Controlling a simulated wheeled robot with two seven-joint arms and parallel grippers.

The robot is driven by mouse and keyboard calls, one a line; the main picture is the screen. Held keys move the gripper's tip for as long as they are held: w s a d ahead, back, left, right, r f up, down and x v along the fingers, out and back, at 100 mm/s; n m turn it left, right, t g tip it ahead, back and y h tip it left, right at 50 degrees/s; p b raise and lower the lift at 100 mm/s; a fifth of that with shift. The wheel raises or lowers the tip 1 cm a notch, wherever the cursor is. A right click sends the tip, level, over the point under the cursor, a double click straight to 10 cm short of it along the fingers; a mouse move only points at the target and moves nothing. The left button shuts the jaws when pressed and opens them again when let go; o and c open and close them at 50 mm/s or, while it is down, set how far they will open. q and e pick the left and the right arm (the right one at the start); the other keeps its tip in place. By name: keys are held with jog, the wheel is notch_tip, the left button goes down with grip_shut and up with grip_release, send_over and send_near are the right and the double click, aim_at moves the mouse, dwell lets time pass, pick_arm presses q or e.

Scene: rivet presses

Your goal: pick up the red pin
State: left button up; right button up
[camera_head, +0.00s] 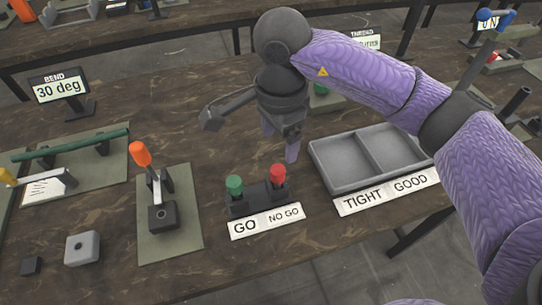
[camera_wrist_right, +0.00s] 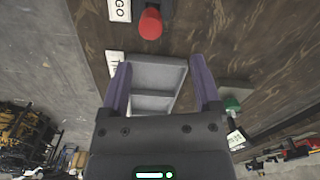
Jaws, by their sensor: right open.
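The red pin (camera_head: 277,174) stands upright in a dark holder (camera_head: 258,197), behind a "NO GO" label. A green pin (camera_head: 234,185) stands beside it on the left, behind a "GO" label. In the right wrist view the red pin (camera_wrist_right: 150,22) shows from above near the top edge, ahead of my fingers. My right gripper (camera_head: 280,148) is above the table, behind the red pin and apart from it. Its two purple fingers (camera_wrist_right: 162,78) are spread with nothing between them. My left gripper is in neither view.
A grey two-compartment tray (camera_head: 322,167), labelled "TIGHT" and "GOOD", stands right of the holder. A press with an orange-tipped lever (camera_head: 140,153) stands on a mat to the left. A grey block (camera_head: 82,248) lies at front left. The table in front of the labels is clear.

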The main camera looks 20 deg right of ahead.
aim_at(278, 169)
jog(key=f, duration=0.3)
jog(key=f+b, duration=0.1)
jog(key=f, duration=0.2)
jog(key=s+f+b, duration=0.1)
jog(key=f, duration=0.1)
jog(key=shift+s+a+f, duration=0.1)
jog(key=shift+a+f, duration=0.1)
jog(key=shift+f, duration=0.4)
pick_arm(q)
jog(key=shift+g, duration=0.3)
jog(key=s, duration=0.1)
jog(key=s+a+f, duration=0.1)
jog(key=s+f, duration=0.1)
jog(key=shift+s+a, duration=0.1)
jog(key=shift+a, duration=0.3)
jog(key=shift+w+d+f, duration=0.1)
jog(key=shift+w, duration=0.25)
pick_arm(e)
jog(key=shift+r, duration=0.1)
grip_shut()
